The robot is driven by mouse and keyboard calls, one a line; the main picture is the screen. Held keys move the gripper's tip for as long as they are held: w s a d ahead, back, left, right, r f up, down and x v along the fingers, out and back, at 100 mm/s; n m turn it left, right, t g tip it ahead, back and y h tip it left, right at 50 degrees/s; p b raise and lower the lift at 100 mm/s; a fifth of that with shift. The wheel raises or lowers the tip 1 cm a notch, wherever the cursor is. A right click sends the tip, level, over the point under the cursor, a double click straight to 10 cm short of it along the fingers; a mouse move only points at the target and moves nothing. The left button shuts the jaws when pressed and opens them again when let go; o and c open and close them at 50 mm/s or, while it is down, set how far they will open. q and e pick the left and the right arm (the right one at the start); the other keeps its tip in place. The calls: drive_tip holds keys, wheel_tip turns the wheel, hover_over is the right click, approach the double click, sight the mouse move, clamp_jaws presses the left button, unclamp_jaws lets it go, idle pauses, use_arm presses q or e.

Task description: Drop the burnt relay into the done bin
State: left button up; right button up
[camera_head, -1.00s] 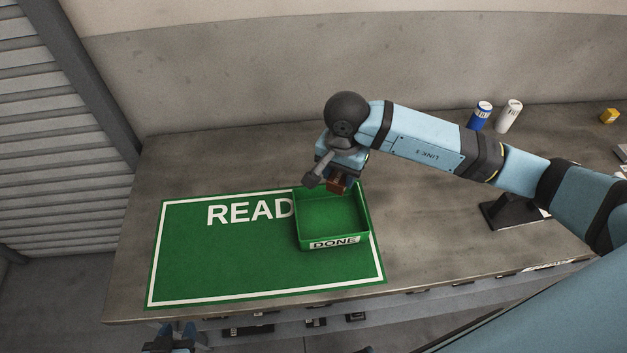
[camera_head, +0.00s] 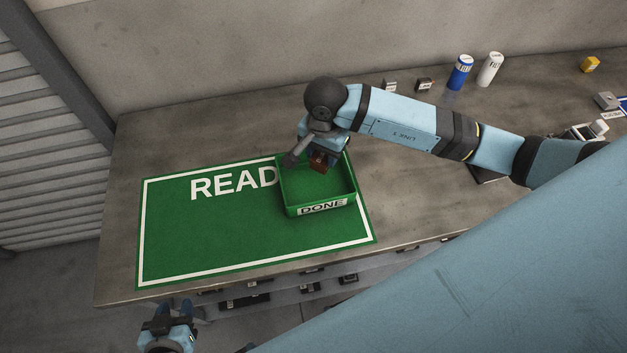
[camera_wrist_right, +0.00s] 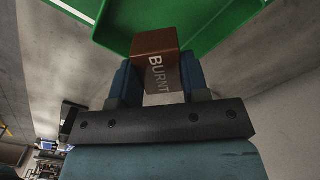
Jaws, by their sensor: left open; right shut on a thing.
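The burnt relay (camera_wrist_right: 156,62) is a brown block lettered "BURNT" in the right wrist view. My right gripper (camera_wrist_right: 156,84) is shut on it. In the head view the relay (camera_head: 318,162) is at the far part of the green done bin (camera_head: 322,208), in front of its far side; its exact height over the floor is hard to tell. My right gripper (camera_head: 319,155) comes from above and behind it. The bin's interior looks otherwise empty. My left gripper (camera_head: 170,318) is open and empty, low at the front edge, off the table.
The bin stands on the right part of a green mat lettered "READ" (camera_head: 200,240). A blue can (camera_head: 460,72), a white can (camera_head: 490,69) and small dark-fronted blocks (camera_head: 424,84) stand at the back. The table left of the mat is clear.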

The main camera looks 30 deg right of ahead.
drive_tip(key=o, duration=1)
drive_tip(key=shift+r, duration=0.15)
drive_tip(key=shift+r+b, duration=0.55)
drive_tip(key=shift+r, duration=6.25)
